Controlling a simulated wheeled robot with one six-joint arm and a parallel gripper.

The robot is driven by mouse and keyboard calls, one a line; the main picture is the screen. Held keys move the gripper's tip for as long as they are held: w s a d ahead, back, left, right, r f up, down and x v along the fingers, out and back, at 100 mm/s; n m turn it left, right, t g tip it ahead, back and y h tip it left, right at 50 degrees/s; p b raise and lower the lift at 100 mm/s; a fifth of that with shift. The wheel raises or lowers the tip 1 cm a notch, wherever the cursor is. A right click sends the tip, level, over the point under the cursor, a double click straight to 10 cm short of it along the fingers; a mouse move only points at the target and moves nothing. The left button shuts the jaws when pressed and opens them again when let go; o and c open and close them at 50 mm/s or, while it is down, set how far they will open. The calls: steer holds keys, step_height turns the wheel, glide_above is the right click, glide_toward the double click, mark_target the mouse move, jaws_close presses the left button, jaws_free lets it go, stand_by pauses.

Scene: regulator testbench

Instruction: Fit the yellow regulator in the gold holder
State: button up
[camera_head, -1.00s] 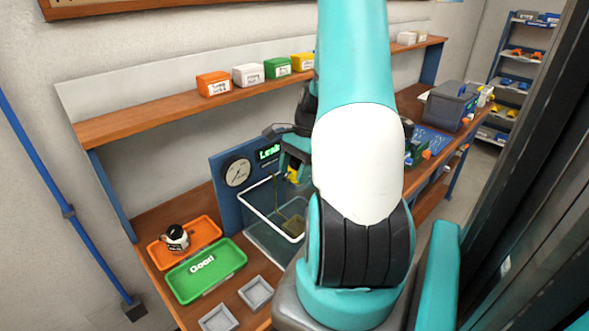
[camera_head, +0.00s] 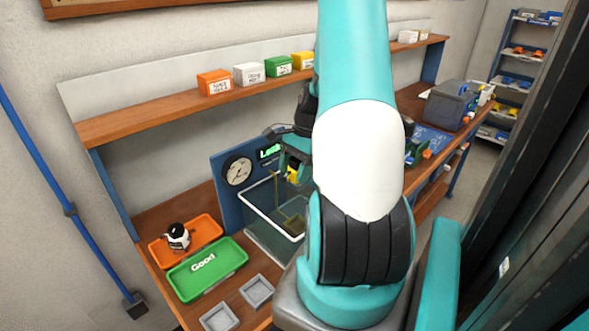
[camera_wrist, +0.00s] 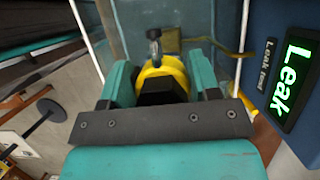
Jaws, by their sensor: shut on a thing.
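The yellow regulator (camera_wrist: 170,66) is between the teal fingers of my gripper (camera_wrist: 160,82), which is shut on it. It has a black part facing the wrist camera and a dark fitting at its far end. In the head view the regulator (camera_head: 293,173) is a small yellow patch below my gripper (camera_head: 296,160), above the clear, white-rimmed tank (camera_head: 262,217). A gold holder (camera_head: 294,224) shows low inside the tank. A gold strip (camera_wrist: 205,44) lies beyond the regulator in the wrist view. The regulator appears apart from the holder; my arm hides part of this area.
A blue panel (camera_head: 227,200) with a round gauge and a lit "Leak" display (camera_wrist: 290,80) stands beside the tank. An orange tray (camera_head: 208,228) holding a black-and-white item, a green "Good" tray (camera_head: 226,277) and small grey trays (camera_head: 257,291) lie left of it.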

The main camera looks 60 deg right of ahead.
step_height(320, 180, down, 8)
steer(key=b, duration=0.2)
stand_by(7.4)
